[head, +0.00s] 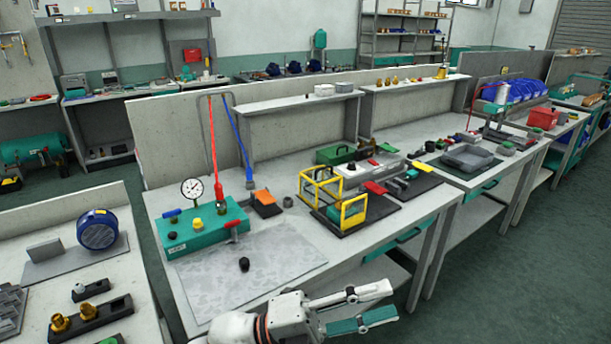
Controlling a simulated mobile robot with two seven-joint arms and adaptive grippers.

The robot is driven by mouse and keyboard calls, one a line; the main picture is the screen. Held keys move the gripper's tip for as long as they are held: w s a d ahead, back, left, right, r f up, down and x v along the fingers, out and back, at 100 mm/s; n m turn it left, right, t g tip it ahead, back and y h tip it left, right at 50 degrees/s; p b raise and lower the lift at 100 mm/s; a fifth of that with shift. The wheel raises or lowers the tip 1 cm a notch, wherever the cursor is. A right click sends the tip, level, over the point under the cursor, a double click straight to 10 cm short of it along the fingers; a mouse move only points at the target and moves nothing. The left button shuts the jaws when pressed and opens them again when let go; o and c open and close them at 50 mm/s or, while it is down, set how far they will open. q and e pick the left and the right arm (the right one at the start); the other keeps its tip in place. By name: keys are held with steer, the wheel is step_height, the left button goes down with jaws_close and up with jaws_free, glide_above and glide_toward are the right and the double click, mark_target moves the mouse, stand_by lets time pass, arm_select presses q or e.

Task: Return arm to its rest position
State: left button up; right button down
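My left gripper (388,300) is at the bottom centre of the head view, in front of the near edge of the middle workbench (290,312). Its two fingers point right and stand apart, with nothing between them. One finger is pale and the other has a green face. The white wrist shows at the bottom edge, and the rest of the arm is cut off. My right gripper is not in view.
A side bench (75,265) stands left. Green floor (490,270) is open at right.

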arm_select(q)
steer(key=w+a+f+n+t+y, duration=0.45)
steer(key=a+f+n+t, duration=0.25)
steer(key=n, duration=0.3)
steer(key=w+a+f+n+t+y, duration=0.3)
steer(key=a+f+n+t+y, duration=0.4)
steer(key=n, duration=0.4)
steer(key=s+a+f+n+g+y, duration=0.2)
steer(key=s+a+f, duration=0.5)
steer(key=f, duration=0.4)
steer(key=s+a+f+n+g+y, duration=0.2)
steer(key=s+a+f+n+y, duration=0.3)
steer(key=a+f, duration=0.5)
steer(key=s+f+n, duration=0.2)
steer(key=s, duration=0.1)
steer(key=shift+s+a+n+g, duration=0.2)
steer(key=shift+a+n+g, duration=0.1)
steer(key=shift+g, duration=0.1)
steer(key=shift+r, duration=0.1)
